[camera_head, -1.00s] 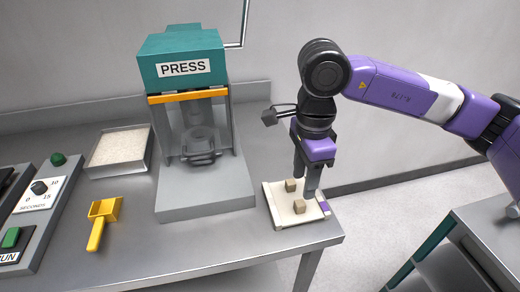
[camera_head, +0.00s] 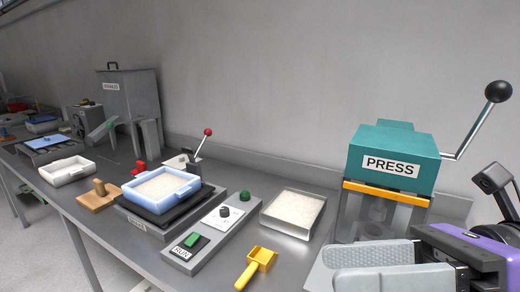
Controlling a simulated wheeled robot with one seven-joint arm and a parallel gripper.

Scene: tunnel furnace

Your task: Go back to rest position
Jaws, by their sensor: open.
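My gripper (camera_head: 352,266) is at the lower right, close to the camera and in front of the press. Its two grey fingers point left with a gap between them, and nothing shows between them. The purple wrist (camera_head: 470,246) runs off the right edge. The gripper hides the lower part of the teal press (camera_head: 393,157).
A yellow scoop (camera_head: 257,267) and a metal tray of pale powder (camera_head: 292,213) lie left of my gripper. Further left are a control panel (camera_head: 215,226) and a blue tray (camera_head: 160,188) on a shaker. The press's lever knob (camera_head: 498,91) rises at the right.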

